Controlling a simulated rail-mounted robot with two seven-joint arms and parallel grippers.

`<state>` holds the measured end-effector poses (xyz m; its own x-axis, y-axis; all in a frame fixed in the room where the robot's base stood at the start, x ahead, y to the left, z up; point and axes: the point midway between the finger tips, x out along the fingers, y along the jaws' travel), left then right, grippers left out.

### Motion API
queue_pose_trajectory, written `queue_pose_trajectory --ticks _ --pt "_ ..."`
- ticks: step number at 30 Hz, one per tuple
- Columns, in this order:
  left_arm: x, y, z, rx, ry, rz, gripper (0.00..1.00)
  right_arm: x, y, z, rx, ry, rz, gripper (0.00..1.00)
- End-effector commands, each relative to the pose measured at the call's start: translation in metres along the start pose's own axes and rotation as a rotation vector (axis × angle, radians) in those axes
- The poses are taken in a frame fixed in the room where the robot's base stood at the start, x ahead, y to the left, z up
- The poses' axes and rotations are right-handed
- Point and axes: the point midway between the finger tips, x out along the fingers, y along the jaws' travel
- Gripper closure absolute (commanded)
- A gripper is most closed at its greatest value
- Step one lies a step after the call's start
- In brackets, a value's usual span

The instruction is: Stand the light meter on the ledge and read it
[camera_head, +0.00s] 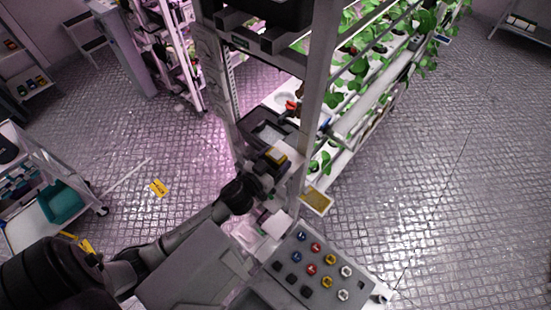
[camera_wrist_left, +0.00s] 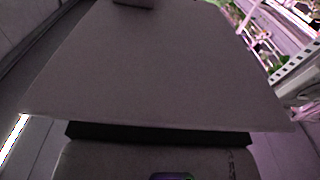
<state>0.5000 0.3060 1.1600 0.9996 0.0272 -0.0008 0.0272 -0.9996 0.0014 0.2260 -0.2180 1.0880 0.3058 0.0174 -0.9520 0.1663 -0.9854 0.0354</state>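My left arm comes in from the lower left in the head view, and its gripper (camera_head: 270,166) is at the rack's front post. A small yellow-topped dark block (camera_head: 277,156) shows at the gripper; I cannot tell whether it is the light meter or whether the fingers hold it. In the left wrist view a large plain grey surface (camera_wrist_left: 160,65) fills most of the picture, close to the camera. A darker box-like part with a small purple-green patch (camera_wrist_left: 170,177) shows at the bottom edge. No fingertips can be made out. My right gripper is not in view.
A rack post (camera_head: 313,95) stands right beside the gripper. Plants on white channels (camera_head: 365,115) lie behind it. A panel with several coloured knobs (camera_head: 312,262) and a yellow plate (camera_head: 316,199) are near. A cart with a teal bin (camera_head: 62,203) stands left. Floor is clear at right.

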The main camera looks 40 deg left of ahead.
Motion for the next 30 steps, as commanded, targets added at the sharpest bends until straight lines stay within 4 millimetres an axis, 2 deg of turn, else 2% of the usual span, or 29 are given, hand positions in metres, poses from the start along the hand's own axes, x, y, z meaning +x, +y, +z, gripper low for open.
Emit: queue_pose_trajectory --ticks 1,5,14,24,30 --pt "0.000 0.000 0.000 0.001 0.000 0.000 0.25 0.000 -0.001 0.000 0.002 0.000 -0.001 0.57" --pt "0.000 0.000 0.000 0.001 0.000 0.000 0.13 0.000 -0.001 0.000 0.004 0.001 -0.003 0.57" --pt "0.000 0.000 -0.005 0.003 0.000 0.000 0.13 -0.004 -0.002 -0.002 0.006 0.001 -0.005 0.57" --pt "-0.046 0.000 -0.001 -0.001 -0.001 0.000 0.13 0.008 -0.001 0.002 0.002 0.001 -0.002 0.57" --pt "-0.067 0.000 -0.003 0.001 0.000 0.000 0.13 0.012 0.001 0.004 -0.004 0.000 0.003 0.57"
